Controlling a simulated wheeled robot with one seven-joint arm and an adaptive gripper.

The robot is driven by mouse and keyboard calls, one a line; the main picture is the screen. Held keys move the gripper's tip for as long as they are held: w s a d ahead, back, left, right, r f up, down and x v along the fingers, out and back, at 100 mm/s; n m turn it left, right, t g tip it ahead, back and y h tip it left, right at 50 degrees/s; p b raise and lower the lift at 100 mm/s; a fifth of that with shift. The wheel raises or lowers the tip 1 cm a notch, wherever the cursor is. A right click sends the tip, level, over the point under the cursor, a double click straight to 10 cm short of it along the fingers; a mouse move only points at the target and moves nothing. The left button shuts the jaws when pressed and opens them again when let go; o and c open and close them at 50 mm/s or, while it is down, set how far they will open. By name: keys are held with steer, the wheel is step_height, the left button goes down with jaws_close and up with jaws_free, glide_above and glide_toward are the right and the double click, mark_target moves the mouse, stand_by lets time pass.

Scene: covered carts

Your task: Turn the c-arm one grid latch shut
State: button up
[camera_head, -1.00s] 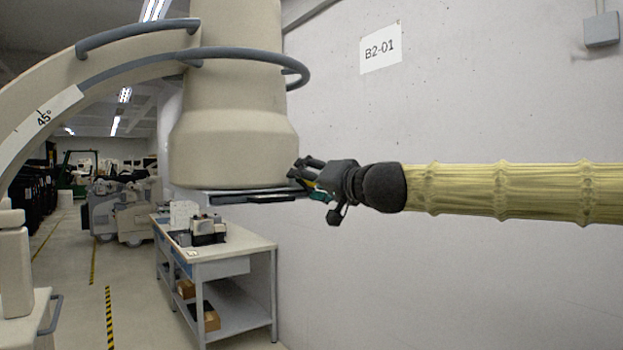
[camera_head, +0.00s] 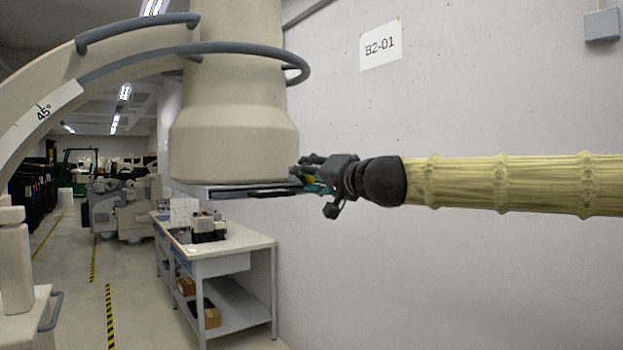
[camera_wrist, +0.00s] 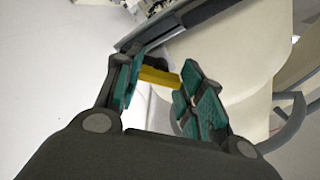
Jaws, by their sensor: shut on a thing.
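The c-arm's beige housing (camera_head: 235,140) hangs at the upper middle of the head view, with a thin dark grid plate (camera_head: 250,191) under its lower face. My gripper (camera_head: 302,178) reaches in from the right to the plate's right end. In the wrist view, a yellow latch (camera_wrist: 158,77) lies between the teal pads of my gripper (camera_wrist: 163,76), which is shut on it. The dark edge of the grid plate (camera_wrist: 195,22) runs just beyond the fingertips. The fingers hide part of the latch, and its exact angle to the plate is unclear.
A curved grey rail (camera_head: 250,54) rings the housing above my gripper. A workbench (camera_head: 235,252) with equipment stands below and behind. The wall with the B2-01 sign (camera_head: 380,47) is behind my arm. Free air lies below my gripper.

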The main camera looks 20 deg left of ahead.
steer(key=shift+m+b, duration=1.65)
steer(key=shift+m, duration=2.65)
steer(key=o, duration=1)
steer(key=v, duration=1.2)
